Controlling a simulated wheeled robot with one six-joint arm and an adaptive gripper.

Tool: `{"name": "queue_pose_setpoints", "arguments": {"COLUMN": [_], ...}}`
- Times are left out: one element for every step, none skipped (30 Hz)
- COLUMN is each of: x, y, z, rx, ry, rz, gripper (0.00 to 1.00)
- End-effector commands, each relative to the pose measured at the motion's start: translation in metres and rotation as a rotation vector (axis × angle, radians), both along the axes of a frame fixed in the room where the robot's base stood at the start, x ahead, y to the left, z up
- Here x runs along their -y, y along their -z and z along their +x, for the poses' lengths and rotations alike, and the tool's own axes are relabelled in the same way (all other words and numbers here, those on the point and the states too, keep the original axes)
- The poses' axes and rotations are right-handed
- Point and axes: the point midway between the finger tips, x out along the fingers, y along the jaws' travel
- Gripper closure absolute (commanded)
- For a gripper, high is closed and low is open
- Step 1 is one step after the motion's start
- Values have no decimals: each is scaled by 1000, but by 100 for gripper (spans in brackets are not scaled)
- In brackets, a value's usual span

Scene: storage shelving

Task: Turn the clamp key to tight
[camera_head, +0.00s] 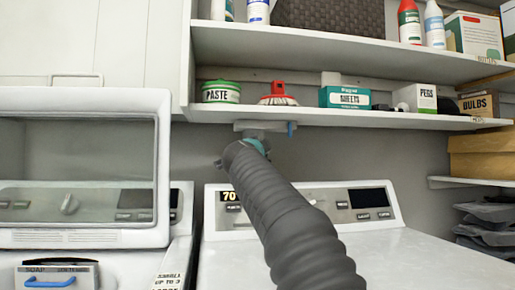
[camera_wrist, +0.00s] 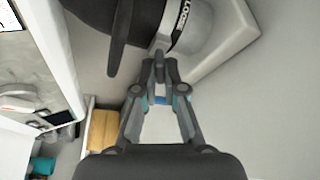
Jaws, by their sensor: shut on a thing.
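The clamp (camera_head: 262,126) is a pale fitting under the lower shelf, with a small blue part (camera_head: 291,130) hanging at its right. In the wrist view the clamp (camera_wrist: 200,25) is a light grey round body. A small grey tab (camera_wrist: 161,43), seemingly the clamp key, sticks out below the band. My gripper (camera_wrist: 159,66) is shut on this tab, its fingertips close together; they hide the tab's lower end. In the head view my arm covers most of my gripper (camera_head: 257,146), just under the shelf.
The lower shelf (camera_head: 350,119) holds a paste tub (camera_head: 221,92), a red-topped brush (camera_head: 278,94), a teal box (camera_head: 345,97) and a pegs box (camera_head: 414,98). Two white machines stand below. A dark long part (camera_wrist: 120,37) lies left of my fingertips in the wrist view.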

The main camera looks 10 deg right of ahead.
Motion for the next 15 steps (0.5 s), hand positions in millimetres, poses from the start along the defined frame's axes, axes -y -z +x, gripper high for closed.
{"name": "queue_pose_setpoints", "arguments": {"x": [1, 1, 1, 1, 1, 1, 1, 1, 1, 1, 0, 0, 0, 0, 0], "y": [0, 0, 0, 0, 0, -1, -1, -1, 0, 0, 0, 0, 0, 0, 0], "z": [0, 0, 0, 0, 0, 0, 0, 0, 0, 0, 0, 0, 0, 0, 0], "rx": [0, 0, 0, 0, 0, 1, 1, 1, 1, 1, 1, 1, 1, 0, 0], "ry": [1, 1, 1, 1, 1, 2, 2, 2, 1, 1, 1, 1, 1, 0, 0], "rz": [0, 0, 0, 0, -1, -1, -1, -1, -1, -1, -1, -1, -1, -1, -1], "gripper": [100, 100, 100, 100, 100, 100, 86, 78, 68, 66, 66, 66, 66, 66, 66]}}
